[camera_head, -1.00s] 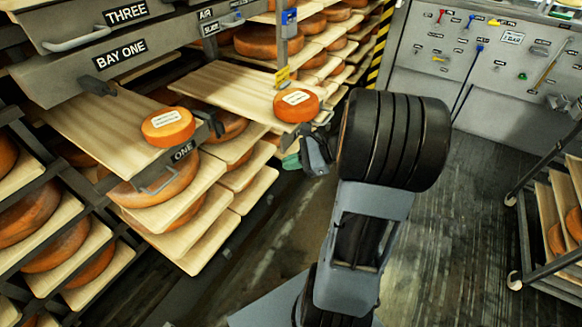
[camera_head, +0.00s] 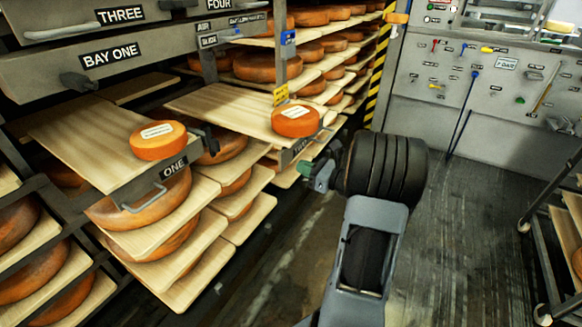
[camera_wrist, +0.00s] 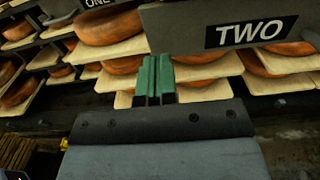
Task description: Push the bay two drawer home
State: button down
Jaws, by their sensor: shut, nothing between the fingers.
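The bay two drawer (camera_head: 225,98) is pulled out from the rack, a pale wooden board with an orange cheese wheel (camera_head: 296,121) near its front. Its grey front plate, partly blocked by my arm in the head view, shows large in the wrist view (camera_wrist: 190,22) with the label TWO. My gripper (camera_head: 308,178) is just in front of and below this plate, with green fingertips. In the wrist view my gripper (camera_wrist: 153,66) is shut and empty, its tips by the plate's lower left corner. I cannot tell whether they touch it.
The bay one drawer (camera_head: 85,140) also stands out at the left, with a cheese wheel (camera_head: 158,140) and a handle. Shelves of cheese wheels lie below and behind. A wheeled rack (camera_head: 540,270) stands at the right. The floor (camera_head: 460,230) between is clear.

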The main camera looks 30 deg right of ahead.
aim_at(284, 161)
jog(key=shift+b+x, duration=0.55)
jog(key=shift+x, duration=1.75)
